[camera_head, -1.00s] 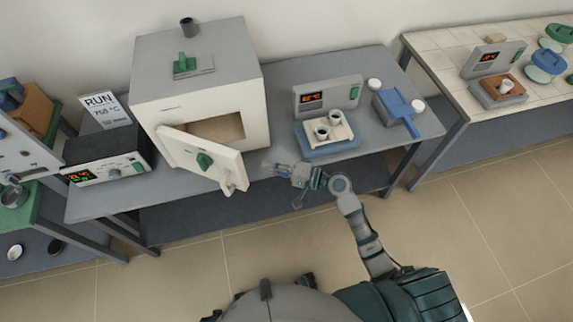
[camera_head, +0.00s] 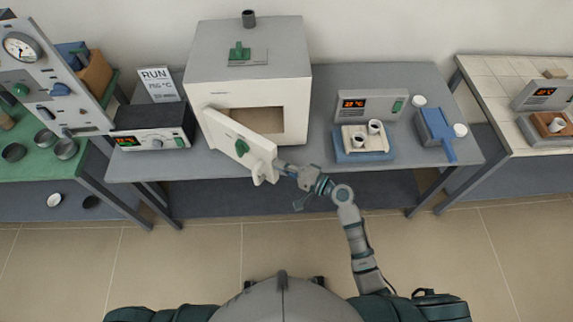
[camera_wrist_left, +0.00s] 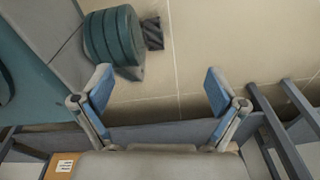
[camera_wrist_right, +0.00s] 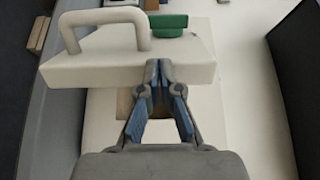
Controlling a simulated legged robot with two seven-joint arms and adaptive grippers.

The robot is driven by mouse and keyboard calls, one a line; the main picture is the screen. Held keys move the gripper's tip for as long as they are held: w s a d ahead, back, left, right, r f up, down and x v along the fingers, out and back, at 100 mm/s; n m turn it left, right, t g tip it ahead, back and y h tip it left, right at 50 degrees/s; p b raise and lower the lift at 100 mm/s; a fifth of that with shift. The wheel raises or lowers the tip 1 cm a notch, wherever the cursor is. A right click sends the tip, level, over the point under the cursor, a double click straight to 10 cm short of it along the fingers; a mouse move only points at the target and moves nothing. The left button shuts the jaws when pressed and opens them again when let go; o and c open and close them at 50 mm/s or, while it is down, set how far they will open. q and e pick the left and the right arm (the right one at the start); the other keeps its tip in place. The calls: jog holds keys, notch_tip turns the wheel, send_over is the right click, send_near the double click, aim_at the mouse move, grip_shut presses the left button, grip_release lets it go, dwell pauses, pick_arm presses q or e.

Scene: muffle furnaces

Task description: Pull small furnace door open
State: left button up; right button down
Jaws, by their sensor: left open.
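The small white furnace (camera_head: 290,92) stands on the grey table, and its door (camera_head: 226,143) is partly open, swung out from the left side. The door carries a green knob and a white loop handle (camera_wrist_right: 105,22) near its free edge. My right gripper (camera_head: 281,167) is at the door's free edge. In the right wrist view its fingertips (camera_wrist_right: 160,66) are close together, overlapping the door's edge, to the right of the loop handle and not around it. My left gripper (camera_wrist_left: 158,82) is open and empty above the floor, out of the head view.
A black controller box (camera_head: 152,124) with a RUN sign stands left of the furnace. A device with two cups on a blue-based tray (camera_head: 363,157) and a blue tool (camera_head: 436,132) stand to the right. A green-topped table (camera_head: 40,165) is at far left. The floor in front is clear.

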pick_arm(q)
jog(key=shift+s+a+p, duration=0.3)
jog(key=shift+s+a, duration=0.15)
dwell(0.5)
